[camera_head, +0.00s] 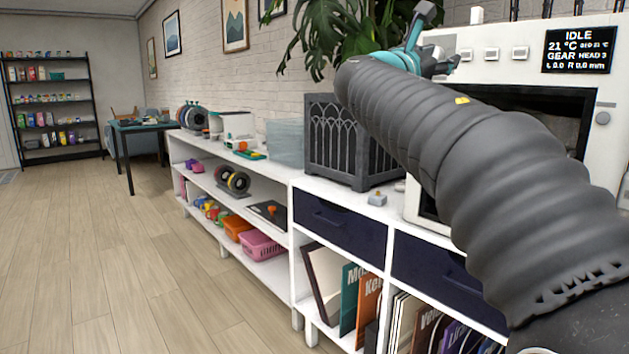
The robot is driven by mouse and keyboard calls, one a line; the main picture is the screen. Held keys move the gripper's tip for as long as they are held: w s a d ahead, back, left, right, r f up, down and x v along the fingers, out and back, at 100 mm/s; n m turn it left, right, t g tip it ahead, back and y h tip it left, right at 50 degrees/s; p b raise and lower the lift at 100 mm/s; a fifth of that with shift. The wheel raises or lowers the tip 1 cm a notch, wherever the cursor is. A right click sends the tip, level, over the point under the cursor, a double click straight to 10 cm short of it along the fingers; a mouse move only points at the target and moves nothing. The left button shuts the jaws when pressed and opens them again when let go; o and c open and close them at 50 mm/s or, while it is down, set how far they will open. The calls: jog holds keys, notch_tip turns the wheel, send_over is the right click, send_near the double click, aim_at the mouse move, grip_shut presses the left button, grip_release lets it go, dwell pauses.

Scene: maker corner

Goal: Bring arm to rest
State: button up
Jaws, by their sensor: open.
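My arm, in a dark ribbed sleeve, reaches from the lower right corner up toward the top middle of the head view. My gripper (432,45) is at its end, with teal and grey parts, in front of the white machine and beside the plant leaves. It is open, and I see nothing held in it. The sleeve hides part of the white machine (606,90) and part of the cabinet under it.
A dark lattice box (337,140) stands on the white cabinet, close left of my arm. A small grey piece (377,199) lies near the cabinet's front edge. A plant (345,30) hangs behind. Wooden floor (130,260) at left is clear. A black shelf (52,110) stands far back.

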jog(key=s+a+f+m+g+y, duration=0.15)
jog(key=f+m+y, duration=0.25)
jog(key=f, duration=0.9)
jog(key=s+f+m+g+y, duration=0.25)
jog(key=f+m, duration=0.25)
jog(key=f, duration=0.8)
jog(key=s+a+f+m+g+y, duration=0.1)
jog(key=s+a+f+m+y, duration=0.1)
jog(key=s+f, duration=0.5)
jog(key=s+a+f+m+g+y, duration=0.1)
jog(key=s+f+m+y, duration=0.3)
jog(key=s, duration=0.7)
jog(key=s+a+f+m+g+y, duration=0.2)
jog(key=s+f+m, duration=0.4)
jog(key=s+f, duration=0.4)
jog(key=shift+a+f+y, duration=0.55)
jog(key=shift+a+f, duration=0.1)
jog(key=shift+a, duration=0.1)
jog(key=shift+c, duration=0.2)
